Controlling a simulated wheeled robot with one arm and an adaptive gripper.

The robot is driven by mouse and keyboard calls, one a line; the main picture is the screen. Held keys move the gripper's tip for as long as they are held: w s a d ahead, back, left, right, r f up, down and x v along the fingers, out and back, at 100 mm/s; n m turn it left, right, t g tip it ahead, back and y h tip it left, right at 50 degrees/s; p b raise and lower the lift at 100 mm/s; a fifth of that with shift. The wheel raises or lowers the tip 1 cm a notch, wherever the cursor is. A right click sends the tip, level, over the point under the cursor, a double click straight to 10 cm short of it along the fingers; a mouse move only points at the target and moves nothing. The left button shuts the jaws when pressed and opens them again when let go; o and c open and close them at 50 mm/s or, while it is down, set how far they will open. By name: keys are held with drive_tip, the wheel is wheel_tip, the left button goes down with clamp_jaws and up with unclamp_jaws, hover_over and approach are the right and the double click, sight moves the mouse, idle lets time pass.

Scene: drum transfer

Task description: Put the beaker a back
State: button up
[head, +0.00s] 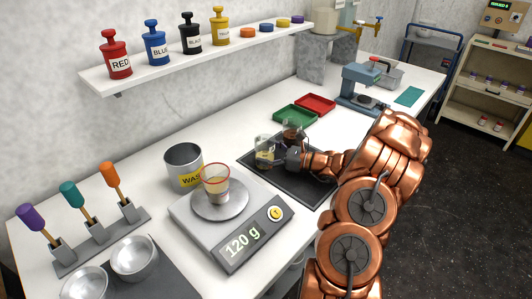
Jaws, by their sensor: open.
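A clear glass beaker (264,152) with some yellowish content stands at the back left of the black mat (303,190). A second beaker (293,132) with dark reddish content is just behind and to the right of it. No letter is readable on either, so I cannot tell which one is beaker a. My gripper (281,158) is open at the mat, low beside the yellowish beaker and in front of the dark one. It partly hides both. Whether the fingers touch or surround a beaker is too small to tell.
A scale (227,221) reading 120 g bears a cup (216,181). Near it are a waste can (184,162), a spatula rack (101,241) and metal bowls (134,258). Green (295,118) and red (316,104) trays and a press (361,87) stand behind. A shelf (200,50) holds labelled bottles.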

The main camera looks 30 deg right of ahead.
drive_tip(key=shift+r, duration=0.2)
drive_tip(key=b+v, duration=0.2)
drive_tip(key=v, duration=1)
drive_tip(key=shift+a, duration=0.1)
